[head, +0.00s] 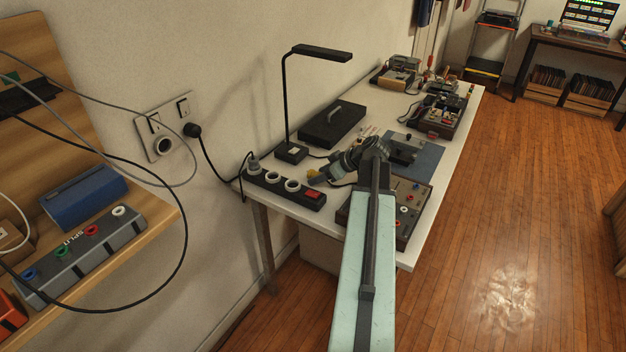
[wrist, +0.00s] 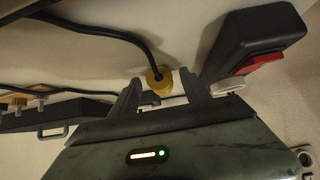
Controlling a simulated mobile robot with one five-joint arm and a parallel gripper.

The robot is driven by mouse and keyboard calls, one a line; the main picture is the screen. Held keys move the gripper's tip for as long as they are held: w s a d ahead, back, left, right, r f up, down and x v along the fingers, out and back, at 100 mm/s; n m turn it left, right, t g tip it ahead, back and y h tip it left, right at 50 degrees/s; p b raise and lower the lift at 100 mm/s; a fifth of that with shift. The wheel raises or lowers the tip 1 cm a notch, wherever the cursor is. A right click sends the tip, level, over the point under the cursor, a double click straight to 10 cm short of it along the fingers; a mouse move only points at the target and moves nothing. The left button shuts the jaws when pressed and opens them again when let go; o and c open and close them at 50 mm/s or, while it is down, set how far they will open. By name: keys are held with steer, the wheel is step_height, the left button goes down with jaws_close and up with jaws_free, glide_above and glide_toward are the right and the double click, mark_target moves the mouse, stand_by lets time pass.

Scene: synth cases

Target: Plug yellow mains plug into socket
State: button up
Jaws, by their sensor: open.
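The yellow mains plug (wrist: 158,82) shows in the wrist view, with a black cable rising from it. It sits between the two fingertips of my open gripper (wrist: 160,92), with no clear grip on it. In the head view, a small yellow piece that looks like the plug (head: 314,174) shows beside my gripper (head: 325,173), just behind the power strip. The black power strip (head: 283,192) has round white sockets, a red switch and a grey plug (head: 253,168) in its left end. The strip's end (wrist: 255,40) is at upper right in the wrist view.
A black desk lamp (head: 291,152) stands behind the strip, with a dark case (head: 332,124) beyond. A control panel (head: 408,212) lies right of my arm on the white table (head: 380,92). A wall socket plate (head: 163,127) is at left, above a wooden shelf (head: 160,215).

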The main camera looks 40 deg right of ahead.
jaws_close()
step_height(320, 180, up, 6)
steer(key=p, duration=0.6)
stand_by(0.4)
